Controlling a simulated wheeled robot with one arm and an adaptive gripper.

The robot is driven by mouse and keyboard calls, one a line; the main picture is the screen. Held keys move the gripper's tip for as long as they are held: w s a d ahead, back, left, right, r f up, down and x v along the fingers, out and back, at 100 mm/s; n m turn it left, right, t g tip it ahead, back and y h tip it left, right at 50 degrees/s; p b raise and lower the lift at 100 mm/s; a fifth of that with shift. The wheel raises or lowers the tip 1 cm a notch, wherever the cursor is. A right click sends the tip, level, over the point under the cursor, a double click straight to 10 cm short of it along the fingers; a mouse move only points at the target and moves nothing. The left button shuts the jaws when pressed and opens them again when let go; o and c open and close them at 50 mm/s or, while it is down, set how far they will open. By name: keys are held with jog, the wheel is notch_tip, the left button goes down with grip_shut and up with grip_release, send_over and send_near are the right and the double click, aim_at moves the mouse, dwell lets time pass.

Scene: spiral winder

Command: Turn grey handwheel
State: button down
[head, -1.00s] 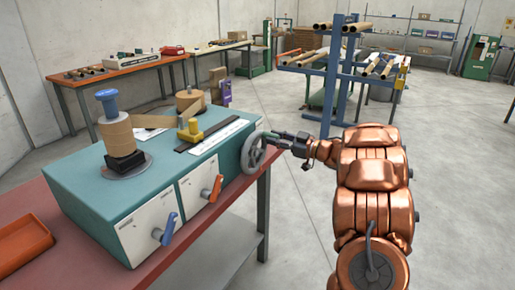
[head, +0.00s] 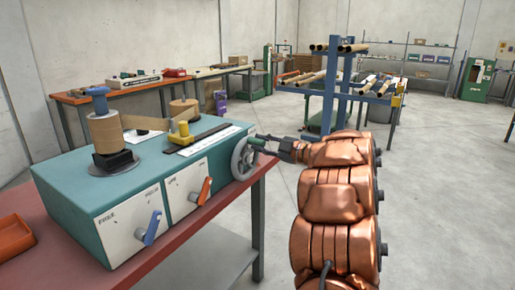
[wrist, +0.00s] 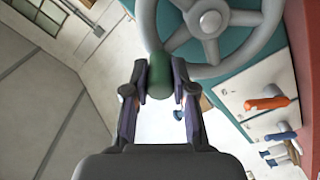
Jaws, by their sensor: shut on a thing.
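The grey handwheel (head: 244,158) is a spoked wheel on the right end of the teal winder (head: 75,190). In the wrist view the handwheel (wrist: 247,22) fills the top right, with its hub and several spokes showing. My gripper (wrist: 160,80) is shut on the dark green handle (wrist: 159,72) at the wheel's rim. In the head view my gripper (head: 262,141) reaches the wheel from the right, at its upper right edge. The fingers partly hide the handle.
The winder stands on a red-topped bench (head: 60,255). An orange lever (head: 205,190) and a blue lever (head: 153,228) stick out of its front. An orange tray (head: 14,236) lies at left. A blue rack (head: 340,95) stands behind my arm. The floor at right is clear.

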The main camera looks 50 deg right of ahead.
dwell(0.4)
jog(key=c, duration=0.9)
grip_release()
jog(key=shift+c, duration=0.2)
jog(key=v, duration=1.2)
jog(key=shift+a, duration=0.1)
